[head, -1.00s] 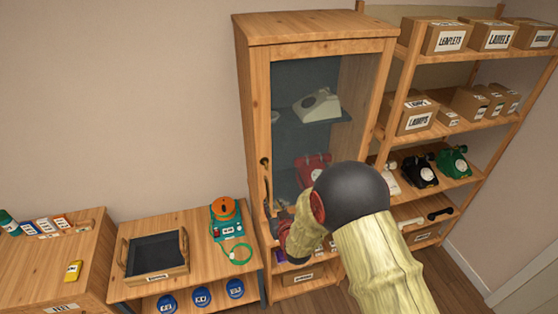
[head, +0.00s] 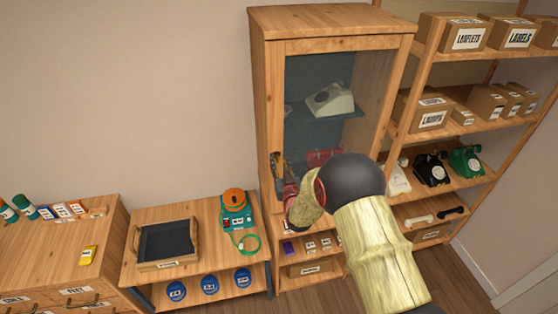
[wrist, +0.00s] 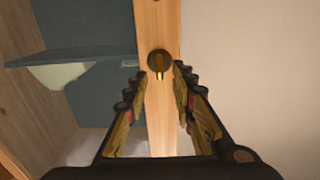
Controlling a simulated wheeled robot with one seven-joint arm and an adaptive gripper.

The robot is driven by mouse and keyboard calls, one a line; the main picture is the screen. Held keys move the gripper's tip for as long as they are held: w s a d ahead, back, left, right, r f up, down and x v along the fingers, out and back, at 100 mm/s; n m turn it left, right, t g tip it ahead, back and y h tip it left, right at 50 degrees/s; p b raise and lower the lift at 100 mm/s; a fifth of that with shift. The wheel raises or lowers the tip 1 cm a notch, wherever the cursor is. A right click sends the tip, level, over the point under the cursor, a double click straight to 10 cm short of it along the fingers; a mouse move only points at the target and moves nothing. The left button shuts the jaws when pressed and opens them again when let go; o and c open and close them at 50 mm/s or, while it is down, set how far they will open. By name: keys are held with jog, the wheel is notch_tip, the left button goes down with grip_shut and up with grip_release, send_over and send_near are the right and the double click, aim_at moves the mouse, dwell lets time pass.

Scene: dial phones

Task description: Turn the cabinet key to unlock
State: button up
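The wooden cabinet (head: 334,26) with a glass door stands in the middle of the head view, its door shut. In the wrist view a round brass lock piece with an upright key-like bar (wrist: 160,62) sits on the door's wooden stile (wrist: 157,25). My gripper (wrist: 162,82) is open and empty, its two fingers on either side of the stile, with the brass piece just beyond and between the tips. In the head view my gripper (head: 281,172) is at the door's left stile, and my arm hides the lower door. I cannot tell whether the fingers touch anything.
Behind the glass are a cream phone (head: 330,99) and a red phone (head: 322,156). A shelf with boxes and phones stands close on the right. A low table with a dark tray (head: 168,242) and a teal-orange device (head: 235,209) is at left. The wall left of the cabinet is bare.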

jog(key=shift+w, duration=0.2)
jog(key=shift+c, duration=0.7)
grip_shut()
